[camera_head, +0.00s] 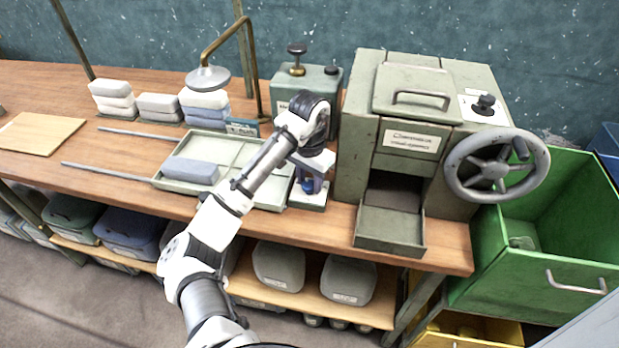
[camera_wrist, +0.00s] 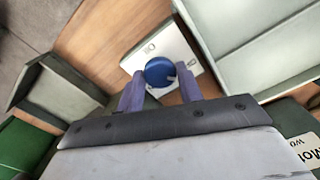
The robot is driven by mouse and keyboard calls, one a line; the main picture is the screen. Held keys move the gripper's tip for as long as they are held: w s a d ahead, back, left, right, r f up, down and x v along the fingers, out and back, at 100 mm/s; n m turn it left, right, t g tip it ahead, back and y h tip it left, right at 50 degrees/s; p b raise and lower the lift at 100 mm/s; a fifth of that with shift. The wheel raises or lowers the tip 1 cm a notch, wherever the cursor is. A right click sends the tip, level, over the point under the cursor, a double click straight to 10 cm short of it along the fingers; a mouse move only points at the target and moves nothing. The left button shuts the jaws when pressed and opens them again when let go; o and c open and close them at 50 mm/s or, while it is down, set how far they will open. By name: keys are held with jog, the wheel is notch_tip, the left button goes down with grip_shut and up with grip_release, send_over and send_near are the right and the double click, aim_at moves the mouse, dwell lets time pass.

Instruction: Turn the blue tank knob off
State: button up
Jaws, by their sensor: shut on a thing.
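The blue knob (camera_wrist: 159,71) is round and sits on a small white plate (camera_wrist: 150,47) with small markings on it. A small light mark shows near the knob's lower right edge in the wrist view. My gripper (camera_wrist: 160,88) points down at the knob, with one purple-grey finger on each side, and is shut on it. In the head view my gripper (camera_head: 311,178) is over the white-topped unit at the bench's front edge, and the knob (camera_head: 308,187) shows only partly under it.
A grey-green machine with a handwheel (camera_head: 496,168) and an open drawer (camera_head: 389,230) stands right of the knob. A tray (camera_head: 236,150) with a grey-blue block lies to the left. A green bin (camera_head: 560,215) stands at the far right.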

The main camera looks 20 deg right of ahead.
aim_at(309, 184)
jog(key=shift+n, duration=0.3)
jog(key=o, duration=1)
jog(key=shift+r, duration=0.15)
notch_tip(309, 184, up, 14)
jog(key=b, duration=0.1)
jog(key=shift+f, duration=0.25)
dwell(0.3)
